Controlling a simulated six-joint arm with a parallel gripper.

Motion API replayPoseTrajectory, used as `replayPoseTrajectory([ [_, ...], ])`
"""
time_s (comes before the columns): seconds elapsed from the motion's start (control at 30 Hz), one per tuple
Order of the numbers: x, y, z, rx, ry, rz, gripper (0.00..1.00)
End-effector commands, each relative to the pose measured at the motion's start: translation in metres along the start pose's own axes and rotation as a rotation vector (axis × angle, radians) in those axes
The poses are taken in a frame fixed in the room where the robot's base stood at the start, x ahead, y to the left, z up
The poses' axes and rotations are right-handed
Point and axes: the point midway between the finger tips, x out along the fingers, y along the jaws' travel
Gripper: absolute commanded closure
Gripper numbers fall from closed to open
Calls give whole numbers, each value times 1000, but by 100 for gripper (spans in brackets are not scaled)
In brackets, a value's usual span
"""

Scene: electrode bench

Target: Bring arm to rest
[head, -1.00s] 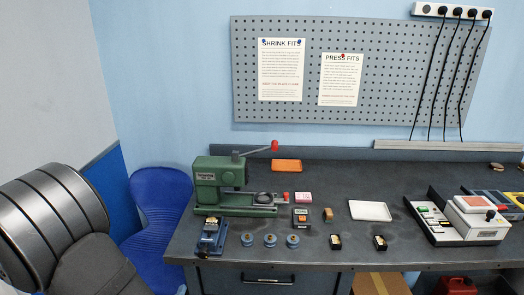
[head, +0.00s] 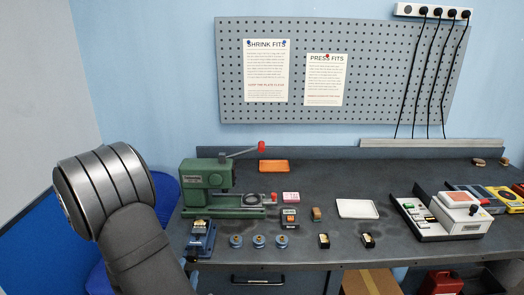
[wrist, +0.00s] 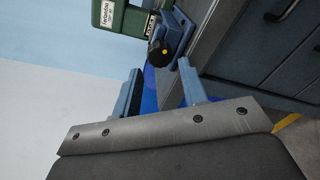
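My arm (head: 100,190) stands at the left in the head view, in front of the blue chair and to the left of the bench (head: 385,250). The gripper itself is hidden in the head view. In the wrist view my gripper (wrist: 161,88) shows two blue-grey fingers spread apart with nothing between them. Beyond the fingers are a blue chair and the bench's edge. The green press (head: 207,183) stands at the bench's left end, and part of it shows at the top of the wrist view (wrist: 122,17).
A blue vise (head: 200,238) sits at the bench's front left corner, with several blue round parts to its right. The blue chair (head: 165,195) stands close behind my arm. A white tray (head: 357,208) and a control box (head: 462,212) are farther right.

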Motion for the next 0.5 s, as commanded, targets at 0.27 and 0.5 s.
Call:
replayPoseTrajectory([
  [0.27, 30, 0, 0, 1, -1, 0, 61],
  [0.5, 37, 0, 0, 0, 0, 1, 61],
])
